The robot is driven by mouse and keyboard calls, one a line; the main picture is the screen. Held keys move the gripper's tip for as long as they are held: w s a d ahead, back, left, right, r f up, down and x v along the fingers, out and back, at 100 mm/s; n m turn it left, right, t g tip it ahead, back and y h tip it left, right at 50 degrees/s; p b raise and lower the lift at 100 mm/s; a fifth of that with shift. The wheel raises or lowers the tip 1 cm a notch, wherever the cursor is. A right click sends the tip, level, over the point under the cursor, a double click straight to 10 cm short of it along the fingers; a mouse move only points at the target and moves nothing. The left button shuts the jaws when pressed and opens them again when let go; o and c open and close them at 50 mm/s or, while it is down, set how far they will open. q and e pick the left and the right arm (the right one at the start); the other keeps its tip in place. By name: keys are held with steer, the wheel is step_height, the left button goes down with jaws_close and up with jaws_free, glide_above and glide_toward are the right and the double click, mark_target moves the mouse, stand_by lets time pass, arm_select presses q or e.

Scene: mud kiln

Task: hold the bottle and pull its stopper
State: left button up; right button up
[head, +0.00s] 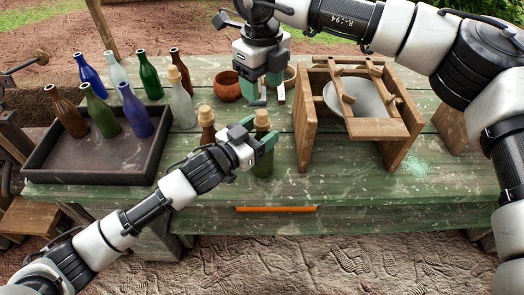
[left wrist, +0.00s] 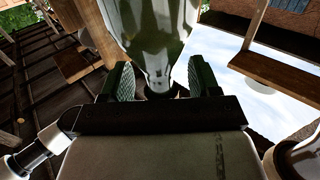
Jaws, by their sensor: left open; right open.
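A dark green bottle (head: 263,166) with a tan stopper (head: 262,119) stands near the front of the green table. My left gripper (head: 264,143) is open at the bottle's upper part, with a finger showing on the right side. In the left wrist view my left gripper (left wrist: 160,82) has its two ridged fingers apart, with a glassy bottle (left wrist: 155,35) between them; gaps show at both sides. My right gripper (head: 263,92) is open and empty, pointing down behind and above the stopper. Part of the bottle is hidden by my left gripper.
A brown stoppered bottle (head: 207,126) stands just left, partly behind my left arm. A clear stoppered bottle (head: 181,104) is further left. A dark tray (head: 95,178) holds several bottles. A clay pot (head: 227,86) is behind.

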arm_select(q)
steer(key=shift+w+d, duration=0.2)
